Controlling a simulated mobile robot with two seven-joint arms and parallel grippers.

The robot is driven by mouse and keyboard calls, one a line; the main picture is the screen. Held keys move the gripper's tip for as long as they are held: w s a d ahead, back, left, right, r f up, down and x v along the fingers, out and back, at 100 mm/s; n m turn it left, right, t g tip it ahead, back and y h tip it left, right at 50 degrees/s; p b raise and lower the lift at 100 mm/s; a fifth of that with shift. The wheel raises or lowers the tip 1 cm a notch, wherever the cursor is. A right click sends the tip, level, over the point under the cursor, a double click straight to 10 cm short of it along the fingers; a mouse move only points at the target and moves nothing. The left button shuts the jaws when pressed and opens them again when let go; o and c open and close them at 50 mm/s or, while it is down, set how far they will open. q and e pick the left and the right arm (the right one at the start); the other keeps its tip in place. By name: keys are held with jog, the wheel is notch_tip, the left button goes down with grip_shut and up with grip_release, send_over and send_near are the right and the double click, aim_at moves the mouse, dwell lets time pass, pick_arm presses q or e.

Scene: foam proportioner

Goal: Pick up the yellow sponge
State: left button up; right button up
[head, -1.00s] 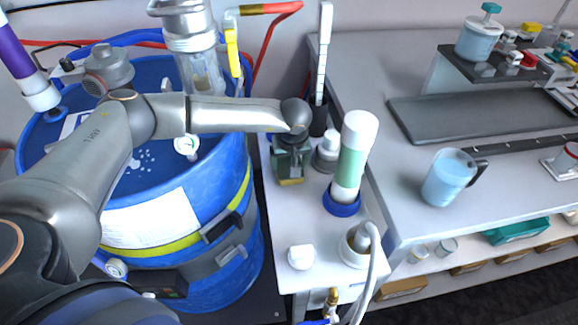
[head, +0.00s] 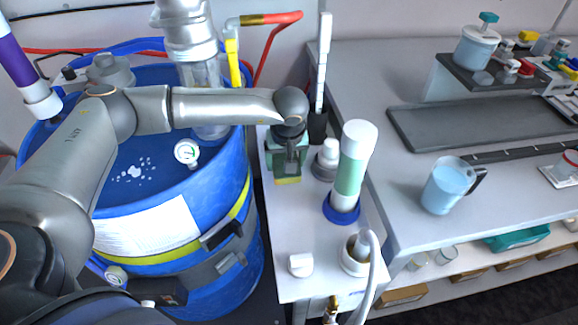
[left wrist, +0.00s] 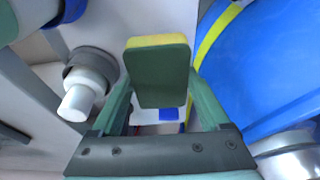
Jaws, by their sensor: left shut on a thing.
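The sponge (left wrist: 158,72) shows in the left wrist view as a dark green pad with a yellow layer along its far edge. It sits between the two green fingers of my left gripper (left wrist: 160,95), which is shut on it. In the head view my left gripper (head: 288,160) points down over the back of the narrow white side table (head: 290,225). Only the sponge's yellow lower edge (head: 288,181) shows clearly there; the fingers hide much of the rest. Whether it clears the tabletop is hard to tell. My right gripper is not in view.
A blue drum (head: 175,175) stands left of the side table. Close to the gripper's right are a grey-white fitting (head: 327,160), a white brush handle (head: 324,65) and a green-white bottle (head: 352,165). The front of the side table holds a white cap (head: 301,265).

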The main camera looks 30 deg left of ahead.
aim_at(276, 168)
pick_arm(q)
jog(key=s+r, duration=0.3)
jog(key=r, duration=0.1)
jog(key=shift+s+a+r, duration=0.15)
jog(key=shift+s+a, duration=0.05)
jog(key=shift+s, duration=0.2)
jog(key=s+r+b, duration=0.1)
jog(key=s+r, duration=0.2)
jog(key=s, duration=0.5)
jog(key=shift+s+a+r+b, duration=0.25)
jog(key=shift+r+b, duration=0.1)
jog(key=shift+b, duration=0.05)
